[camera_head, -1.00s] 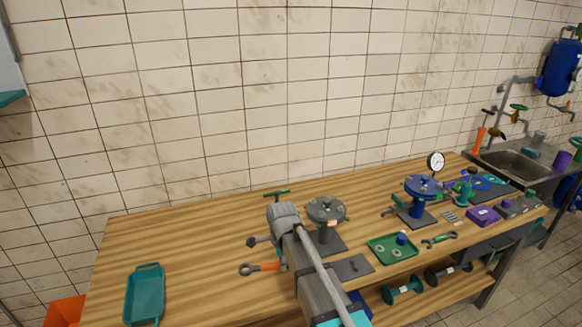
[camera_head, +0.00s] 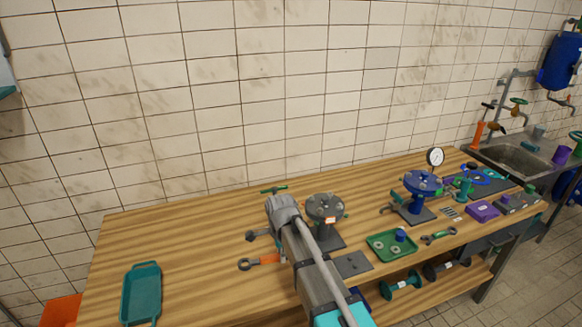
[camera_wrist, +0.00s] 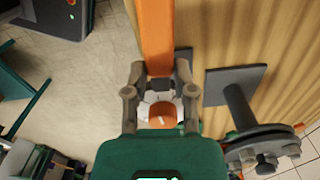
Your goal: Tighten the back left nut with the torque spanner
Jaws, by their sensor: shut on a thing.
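The torque spanner has a grey ring end and an orange handle (camera_head: 268,259); it sticks out left of my arm in the head view. In the wrist view my gripper (camera_wrist: 160,78) is shut on this orange handle (camera_wrist: 156,35), which runs up out of the picture. The grey flange (camera_head: 325,207) stands on a pedestal just right of my arm. In the wrist view the flange (camera_wrist: 262,141) is at the lower right, with several nuts or bolt heads, apart from the jaws. Which one is the back left nut I cannot tell. The spanner's ring end is outside the wrist view.
A blue flange stand (camera_head: 422,184) with a dial gauge (camera_head: 435,157) is farther right on the wooden bench. A green tray (camera_head: 392,246) with small parts lies before it. A teal tray (camera_head: 142,293) lies at the left. The bench's left and back are mostly clear.

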